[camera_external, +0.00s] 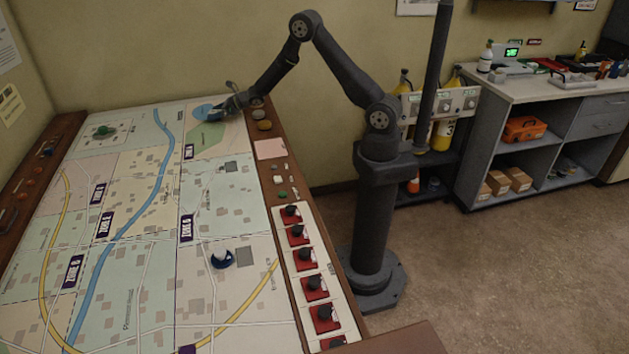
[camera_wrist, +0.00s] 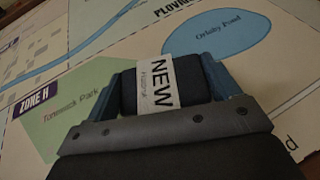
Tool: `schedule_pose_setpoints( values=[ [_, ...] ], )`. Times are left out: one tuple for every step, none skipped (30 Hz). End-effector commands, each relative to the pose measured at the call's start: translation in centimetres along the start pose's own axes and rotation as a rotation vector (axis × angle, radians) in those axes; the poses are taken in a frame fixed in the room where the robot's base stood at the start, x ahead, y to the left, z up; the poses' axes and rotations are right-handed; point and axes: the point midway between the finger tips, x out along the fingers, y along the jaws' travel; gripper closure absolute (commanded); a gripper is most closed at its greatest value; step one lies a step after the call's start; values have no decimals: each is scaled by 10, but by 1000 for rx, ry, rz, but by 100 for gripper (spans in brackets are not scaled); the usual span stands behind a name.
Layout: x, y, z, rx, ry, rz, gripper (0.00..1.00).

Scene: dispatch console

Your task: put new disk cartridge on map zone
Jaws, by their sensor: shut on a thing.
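The new disk cartridge (camera_wrist: 157,84) is dark with a white label reading "NEW". My gripper (camera_wrist: 160,85) is shut on it, with one blue finger on each side. In the external view my gripper (camera_external: 228,103) is over the far right part of the map, by the blue pond. The map (camera_wrist: 110,60) lies beneath it, with a green park area labelled Zone H (camera_wrist: 38,103) at left and the blue pond (camera_wrist: 213,38) above. I cannot tell whether the cartridge touches the map.
A wooden edge strip (camera_external: 262,180) right of the map holds small items and a row of red switches (camera_external: 303,256). A blue and white round object (camera_external: 222,259) stands on the near part of the map. Much of the map is clear.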

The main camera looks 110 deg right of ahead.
Motion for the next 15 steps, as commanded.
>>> schedule_pose_setpoints(
  values=[
    [4,0,-9,2,2,0,49],
    [5,0,-13,2,3,0,49],
    [6,0,-16,2,2,0,49],
    [7,0,-17,1,1,0,49],
    [7,0,-17,1,0,0,49],
    [7,0,-17,0,-1,0,49],
    [7,0,-16,0,-1,0,49],
    [7,0,-16,0,-1,0,49],
    [7,0,-16,0,-1,0,49],
    [7,0,-16,0,-1,0,49],
    [7,0,-17,0,-1,0,49],
    [7,0,-17,0,0,0,49],
    [7,0,-18,0,0,0,49],
    [8,0,-19,1,0,0,49],
    [8,0,-20,0,0,0,16]
  ],
)
